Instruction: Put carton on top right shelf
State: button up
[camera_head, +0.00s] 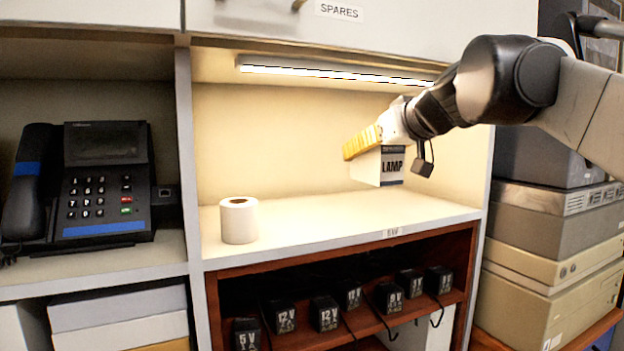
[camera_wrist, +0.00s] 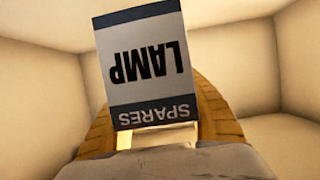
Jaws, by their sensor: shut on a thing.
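The carton is a small white and dark-blue box marked LAMP (camera_head: 392,168), held in the air inside the lit right-hand shelf bay. My gripper (camera_head: 365,142) has yellow fingers and is shut on it. In the wrist view the carton (camera_wrist: 147,62) sits between the two yellow fingers, its LAMP and SPARES lettering upside down. The shelf board (camera_head: 330,216) lies below the carton, with a visible gap between them. The carton's far side is hidden.
A white paper roll (camera_head: 239,220) stands at the left of the same shelf. A light strip (camera_head: 335,73) runs overhead. A divider (camera_head: 188,150) separates the desk phone (camera_head: 100,185) on the left. Several black power adapters (camera_head: 325,312) sit below. The shelf's middle is clear.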

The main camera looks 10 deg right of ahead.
aim_at(362, 167)
jog(key=f, duration=0.1)
jog(key=w+f, duration=0.1)
jog(key=f, duration=0.1)
jog(key=shift+w+a, duration=0.1)
jog(key=shift+a, duration=0.05)
jog(key=shift+s+f, duration=0.2)
jog(key=f, duration=0.1)
jog(key=f+p, duration=0.1)
jog(key=f, duration=0.1)
jog(key=shift+w+f, duration=0.3)
jog(key=shift+w, duration=0.05)
jog(key=shift+s, duration=0.1)
jog(key=o, duration=1.3)
jog(key=shift+f, duration=0.15)
jog(key=shift+c, duration=0.2)
